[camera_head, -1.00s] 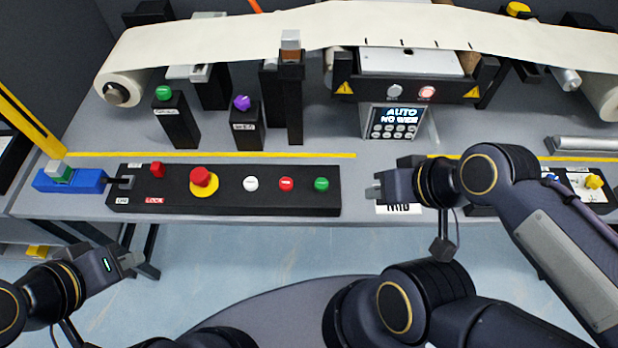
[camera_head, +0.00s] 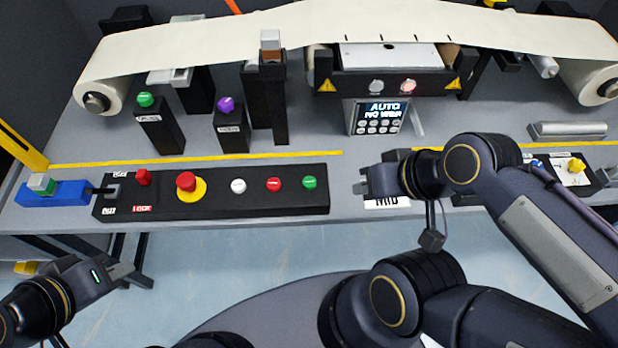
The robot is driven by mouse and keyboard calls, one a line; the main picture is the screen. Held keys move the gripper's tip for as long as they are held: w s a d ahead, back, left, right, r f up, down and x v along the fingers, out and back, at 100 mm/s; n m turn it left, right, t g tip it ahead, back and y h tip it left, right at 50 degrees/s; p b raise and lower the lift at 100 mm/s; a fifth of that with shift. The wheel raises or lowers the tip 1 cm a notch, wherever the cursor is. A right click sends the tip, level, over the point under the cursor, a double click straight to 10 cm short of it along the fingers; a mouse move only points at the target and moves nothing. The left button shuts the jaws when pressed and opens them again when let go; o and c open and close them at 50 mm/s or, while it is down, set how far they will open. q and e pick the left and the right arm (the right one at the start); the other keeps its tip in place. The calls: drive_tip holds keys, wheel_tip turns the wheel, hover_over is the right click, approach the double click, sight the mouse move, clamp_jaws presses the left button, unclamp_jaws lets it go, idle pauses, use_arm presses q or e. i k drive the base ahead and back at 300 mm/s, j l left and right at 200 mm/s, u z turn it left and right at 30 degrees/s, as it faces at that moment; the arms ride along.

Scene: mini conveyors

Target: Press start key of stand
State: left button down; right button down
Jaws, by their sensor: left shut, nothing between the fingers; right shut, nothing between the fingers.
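A black control box (camera_head: 260,202) lies along the front of the table. On its top, from right to left, are a green button (camera_head: 309,182), a red button (camera_head: 274,184), a white button (camera_head: 238,186), and a large red mushroom button (camera_head: 187,181) on a yellow disc. A small red knob (camera_head: 143,177) is further left. I cannot read which one is labelled start. My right gripper (camera_head: 362,188) is shut and empty, just right of the box's right end, pointing left toward the green button, apart from it. My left gripper (camera_head: 128,268) is shut and empty in front of the table's left part.
A display (camera_head: 384,112) reading AUTO stands behind my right gripper. Black posts with a green knob (camera_head: 146,99) and a purple knob (camera_head: 226,104) stand behind the box. A paper web (camera_head: 200,42) spans the back. A blue block (camera_head: 55,193) sits at the left.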

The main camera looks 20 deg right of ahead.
sight(309, 183)
drive_tip(key=j+z, duration=0.4)
drive_tip(key=j, duration=0.3)
drive_tip(key=j+z, duration=0.35)
drive_tip(key=j, duration=0.35)
drive_tip(key=k, duration=0.05)
